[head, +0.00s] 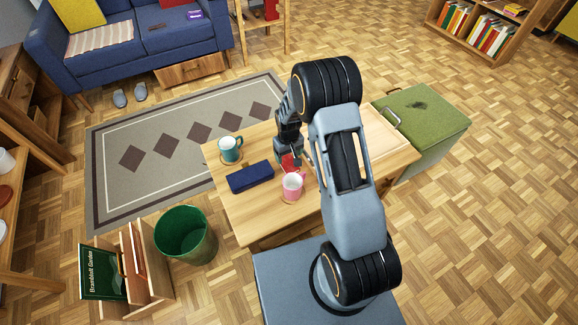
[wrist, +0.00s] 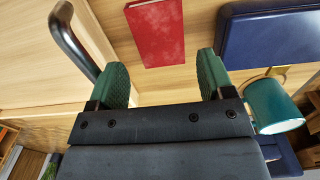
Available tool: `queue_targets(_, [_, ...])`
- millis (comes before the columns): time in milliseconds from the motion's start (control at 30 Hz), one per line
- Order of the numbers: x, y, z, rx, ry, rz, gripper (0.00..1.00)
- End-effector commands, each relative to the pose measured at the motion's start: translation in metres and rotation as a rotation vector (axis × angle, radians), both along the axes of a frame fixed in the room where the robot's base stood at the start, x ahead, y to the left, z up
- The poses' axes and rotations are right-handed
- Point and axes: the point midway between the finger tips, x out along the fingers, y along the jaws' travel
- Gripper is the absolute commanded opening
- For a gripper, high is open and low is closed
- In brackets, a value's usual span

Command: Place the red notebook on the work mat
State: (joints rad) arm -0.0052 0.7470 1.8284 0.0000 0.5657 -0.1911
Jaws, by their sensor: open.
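The red notebook (wrist: 155,32) lies flat on the wooden table in the wrist view, ahead of and between the fingertips. In the head view only a small red part of the notebook (head: 290,162) shows beside my arm. My gripper (wrist: 162,72) is open, its two green-padded fingers apart with nothing between them. In the head view my gripper (head: 290,150) hangs over the table by the notebook, partly hidden by its own wrist. I cannot make out a work mat in either view; my arm covers part of the table.
A blue case (head: 250,177), a teal mug (head: 230,149) and a pink mug (head: 292,187) stand near the notebook on the table (head: 235,215). A wooden tray (head: 385,145) with a dark handle (wrist: 72,38) is on the other side. A green ottoman (head: 425,115) adjoins the table.

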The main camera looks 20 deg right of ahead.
Motion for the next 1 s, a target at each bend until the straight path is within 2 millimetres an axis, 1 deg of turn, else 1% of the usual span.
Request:
queue_targets(167, [0.000,0.000,-0.008,0.000,0.001,0.000,0.74])
queue_targets(267, [0.000,0.000,-0.018,0.000,0.002,0.000,0.74])
queue_targets(500, [-0.001,-0.001,-0.050,0.000,0.003,0.000,0.74])
queue_targets(600, [0.000,-0.001,-0.054,0.000,0.000,0.000,0.74])
queue_targets(767, [0.000,-0.001,-0.053,0.000,0.000,0.000,0.74])
queue_targets(867, [0.000,-0.001,-0.053,0.000,0.000,0.000,0.67])
queue_targets(1000, [0.000,0.000,-0.053,0.000,0.000,0.000,0.53])
